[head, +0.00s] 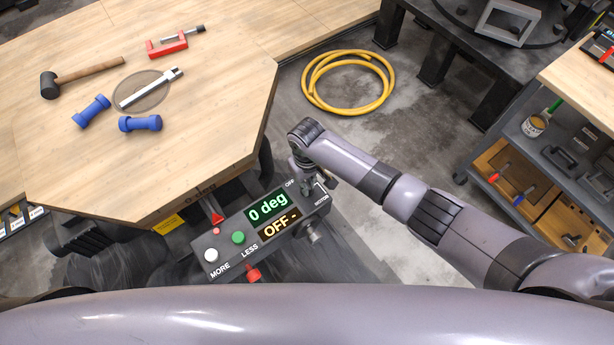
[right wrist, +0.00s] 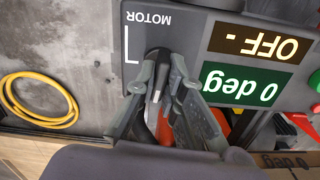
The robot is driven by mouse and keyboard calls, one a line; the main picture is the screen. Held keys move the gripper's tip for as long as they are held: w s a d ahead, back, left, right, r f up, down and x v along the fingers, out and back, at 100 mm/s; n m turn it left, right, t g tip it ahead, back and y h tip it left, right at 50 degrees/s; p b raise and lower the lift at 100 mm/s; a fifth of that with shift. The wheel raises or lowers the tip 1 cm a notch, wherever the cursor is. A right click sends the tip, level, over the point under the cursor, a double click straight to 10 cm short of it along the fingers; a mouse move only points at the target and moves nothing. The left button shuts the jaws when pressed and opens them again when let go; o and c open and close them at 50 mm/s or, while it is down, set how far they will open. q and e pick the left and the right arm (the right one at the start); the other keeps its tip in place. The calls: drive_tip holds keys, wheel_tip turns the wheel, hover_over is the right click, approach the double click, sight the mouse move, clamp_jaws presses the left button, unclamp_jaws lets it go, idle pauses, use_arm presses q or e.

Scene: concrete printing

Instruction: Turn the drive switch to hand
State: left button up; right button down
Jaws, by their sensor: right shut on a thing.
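The grey control box (head: 232,232) stands beside the wooden table and has a green "0 deg" display (head: 267,206) and an amber "OFF -" display (head: 279,225). My right gripper (head: 314,184) is at the box's far right end, by the "MOTOR" label. In the right wrist view my right gripper (right wrist: 160,84) is shut on the dark drive switch (right wrist: 158,55), next to the "MOTOR" label (right wrist: 150,18). The fingers hide most of the switch, and its exact pointing is hard to tell. My left gripper is out of view.
A green button (head: 238,237), a white button (head: 211,255) and red parts are on or by the box. The wooden table (head: 215,110) holds a mallet, a red clamp and blue dumbbell-shaped pieces. A yellow hose (head: 313,94) lies coiled on the floor. A tool cart stands right.

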drive_tip(key=shift+m+p, duration=1)
drive_tip(key=shift+m, duration=0.6)
drive_tip(key=c, duration=1.7)
unclamp_jaws()
drive_tip(key=shift+r, duration=0.15)
wheel_tip(320, 180, up, 12)
drive_tip(key=shift+f, duration=0.1)
